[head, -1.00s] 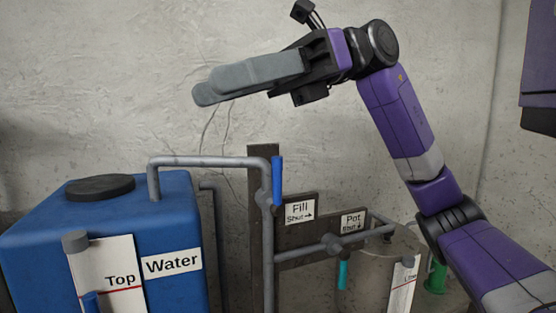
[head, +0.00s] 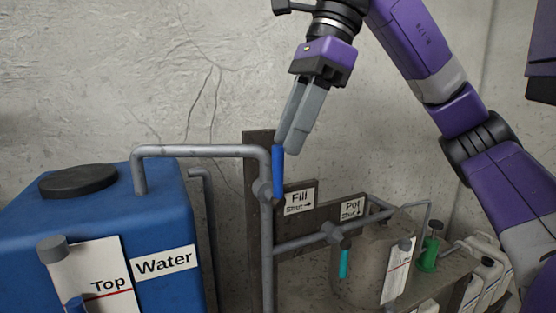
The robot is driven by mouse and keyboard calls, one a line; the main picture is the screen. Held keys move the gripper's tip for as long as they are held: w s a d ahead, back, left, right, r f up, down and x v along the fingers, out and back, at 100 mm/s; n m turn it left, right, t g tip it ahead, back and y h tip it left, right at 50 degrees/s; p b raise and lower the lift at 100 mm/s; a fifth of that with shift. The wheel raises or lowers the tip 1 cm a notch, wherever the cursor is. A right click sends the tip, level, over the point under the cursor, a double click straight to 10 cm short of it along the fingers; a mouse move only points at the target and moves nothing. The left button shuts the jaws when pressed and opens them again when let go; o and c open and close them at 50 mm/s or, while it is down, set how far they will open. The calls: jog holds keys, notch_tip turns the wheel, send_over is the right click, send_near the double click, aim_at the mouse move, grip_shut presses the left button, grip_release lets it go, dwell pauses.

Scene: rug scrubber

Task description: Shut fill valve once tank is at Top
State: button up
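The fill valve's blue lever (head: 278,172) stands upright on the grey pipe, left of the sign (head: 299,199) reading "Fill Shut" with an arrow to the right. The blue water tank (head: 165,213) is at the left. Its sight gauge (head: 95,280) has a red line marked "Top"; a blue piece shows at its lower left, and I cannot tell the water level. My gripper (head: 285,148) points down with its fingertips at the lever's upper end. The fingers look slightly apart; I cannot tell whether they touch the lever.
A second valve with a teal lever (head: 344,262) hangs down below the "Pot Shut" sign (head: 352,208). A pot with its own gauge (head: 397,270) stands behind it. A green fitting (head: 429,254) and white jugs (head: 484,262) are at the right.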

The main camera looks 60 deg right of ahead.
aim_at(278, 194)
jog(key=shift+p+x, duration=0.55)
jog(key=shift+x, duration=2.1)
grip_shut()
